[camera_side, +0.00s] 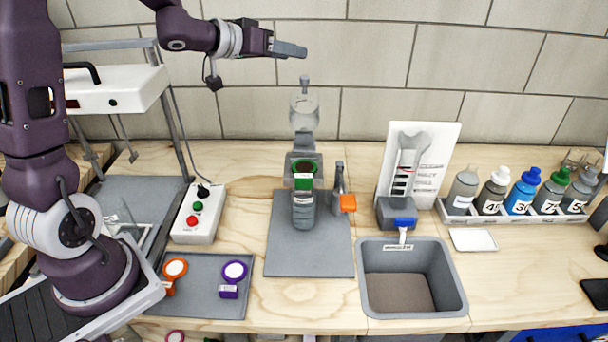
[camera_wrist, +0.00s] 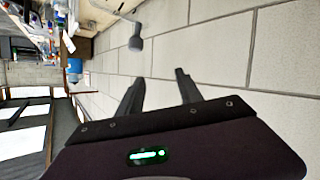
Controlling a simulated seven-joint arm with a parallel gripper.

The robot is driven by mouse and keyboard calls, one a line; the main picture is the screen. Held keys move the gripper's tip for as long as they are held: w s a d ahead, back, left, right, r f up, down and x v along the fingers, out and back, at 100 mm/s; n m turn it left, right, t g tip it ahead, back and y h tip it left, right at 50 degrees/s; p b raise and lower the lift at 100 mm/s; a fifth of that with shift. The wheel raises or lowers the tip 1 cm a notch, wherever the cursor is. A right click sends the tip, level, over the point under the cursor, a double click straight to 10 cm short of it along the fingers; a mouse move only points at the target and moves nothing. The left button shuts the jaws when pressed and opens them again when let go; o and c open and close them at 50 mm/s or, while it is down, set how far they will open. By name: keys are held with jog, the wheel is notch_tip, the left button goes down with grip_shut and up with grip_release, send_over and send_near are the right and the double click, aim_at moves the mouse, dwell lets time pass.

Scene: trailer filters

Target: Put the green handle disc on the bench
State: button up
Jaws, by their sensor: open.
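The green handle disc (camera_side: 303,182) sits in the grey filter stand in the middle of the bench in the side view. Its green handle points to the front, and its round part with a dark middle lies under the clear funnel. The wooden bench (camera_side: 510,285) runs across the side view. My gripper (camera_side: 302,50) is high above the bench, up and slightly left of the stand, with its fingers pointing right. In the wrist view my gripper (camera_wrist: 156,82) is open, with nothing between its fingers. The green disc does not show clearly there.
The clear funnel (camera_side: 304,112) rises above the disc. A grey tray (camera_side: 207,300) holds orange and purple handle discs. A control box (camera_side: 198,213), an orange-tipped grey part (camera_side: 347,203), a sink (camera_side: 411,240) and several bottles (camera_side: 521,193) stand around. Bare wood lies right of the sink.

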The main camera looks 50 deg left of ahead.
aim_at(304, 176)
jog(key=w+a+n+g+y, duration=0.3)
jog(key=a+n+y, duration=0.2)
jog(key=n, duration=0.4)
jog(key=s+d+n+g, duration=0.2)
jog(key=d+n, duration=0.1)
jog(key=n, duration=0.1)
jog(key=s+d+n+g, duration=0.2)
jog(key=d+n+g, duration=0.1)
jog(key=d+n, duration=0.1)
jog(key=s+d+f+n+g+h, duration=0.1)
jog(key=s+d+n+g, duration=0.1)
jog(key=s+d+n, duration=0.1)
jog(key=shift+d+n, duration=0.25)
jog(key=shift+n, duration=0.55)
jog(key=s+d+r+n+g+h, duration=0.2)
jog(key=s+d+n+g+h, duration=0.15)
jog(key=s+d, duration=0.45)
jog(key=shift+m+g+y, duration=0.25)
jog(key=f, duration=0.6)
jog(key=w+d+f, duration=0.1)
jog(key=f, duration=0.5)
jog(key=d+f, duration=0.1)
jog(key=f, duration=0.5)
jog(key=shift+w+d, duration=0.2)
jog(key=shift+w, duration=0.2)
grip_shut()
